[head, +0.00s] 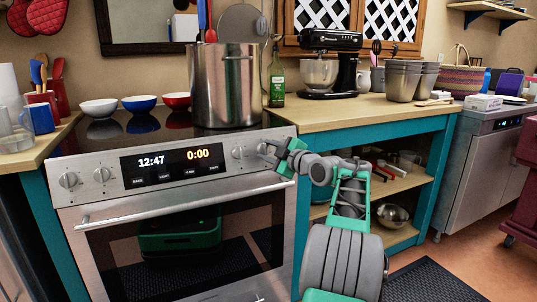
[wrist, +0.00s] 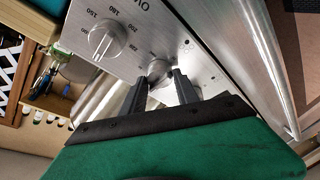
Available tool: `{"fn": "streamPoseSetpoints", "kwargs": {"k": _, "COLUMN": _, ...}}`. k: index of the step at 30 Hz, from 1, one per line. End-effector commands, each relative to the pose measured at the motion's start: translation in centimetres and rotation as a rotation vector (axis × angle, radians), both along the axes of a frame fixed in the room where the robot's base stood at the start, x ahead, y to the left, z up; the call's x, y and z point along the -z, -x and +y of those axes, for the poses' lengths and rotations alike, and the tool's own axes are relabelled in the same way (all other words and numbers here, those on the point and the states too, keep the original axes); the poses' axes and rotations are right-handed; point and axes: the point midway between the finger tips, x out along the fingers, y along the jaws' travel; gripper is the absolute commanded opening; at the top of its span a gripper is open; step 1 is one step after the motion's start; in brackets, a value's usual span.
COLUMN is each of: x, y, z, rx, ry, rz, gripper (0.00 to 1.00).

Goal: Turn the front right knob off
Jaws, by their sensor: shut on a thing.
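A steel range (head: 270,185) carries round control knobs along its front panel. My gripper (head: 270,149) reaches the right end of this panel, its jaws shut at a knob there. In the wrist view the two dark fingers of my gripper (wrist: 160,88) flank a small round metal knob (wrist: 157,69), with one finger on each side of it. The fingers hide part of this knob and its pointer. Another knob (wrist: 105,40), with a temperature scale around it, sits apart and free nearby. I cannot read the marking of the held knob.
A tall steel pot (head: 225,85) stands on the cooktop, with several bowls to its left. The oven handle (head: 180,200) runs below the panel. A wooden counter (head: 345,112) with a stand mixer (head: 325,65) adjoins on the right. A dark mat (head: 435,285) lies on the floor.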

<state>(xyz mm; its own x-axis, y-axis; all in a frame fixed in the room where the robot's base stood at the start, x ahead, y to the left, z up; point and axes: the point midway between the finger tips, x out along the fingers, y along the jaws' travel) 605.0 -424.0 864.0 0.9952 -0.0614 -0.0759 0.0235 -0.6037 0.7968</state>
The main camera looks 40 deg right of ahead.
Motion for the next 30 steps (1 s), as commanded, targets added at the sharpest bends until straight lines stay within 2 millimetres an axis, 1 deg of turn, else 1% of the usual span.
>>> {"fn": "streamPoseSetpoints", "kwargs": {"k": 10, "x": 0.0, "y": 0.0, "z": 0.0, "rx": 0.0, "ry": 0.004, "rz": 0.0, "gripper": 0.0}}
{"fn": "streamPoseSetpoints", "kwargs": {"k": 11, "x": 0.0, "y": 0.0, "z": 0.0, "rx": 0.0, "ry": 0.004, "rz": 0.0, "gripper": 0.38}}
{"fn": "streamPoseSetpoints", "kwargs": {"k": 18, "x": 0.0, "y": 0.0, "z": 0.0, "rx": 0.0, "ry": 0.003, "rz": 0.0, "gripper": 0.58}}
{"fn": "streamPoseSetpoints", "kwargs": {"k": 26, "x": -0.1, "y": 0.1, "z": 0.0, "rx": 0.0, "ry": 0.002, "rz": 0.0, "gripper": 0.58}}
{"fn": "streamPoseSetpoints", "kwargs": {"k": 28, "x": -0.2, "y": 0.8, "z": 0.0, "rx": 0.001, "ry": 0.002, "rz": 0.0, "gripper": 0.58}}
{"fn": "streamPoseSetpoints", "kwargs": {"k": 30, "x": -0.3, "y": 1.9, "z": 0.0, "rx": 0.004, "ry": 0.001, "rz": 0.0, "gripper": 0.58}}
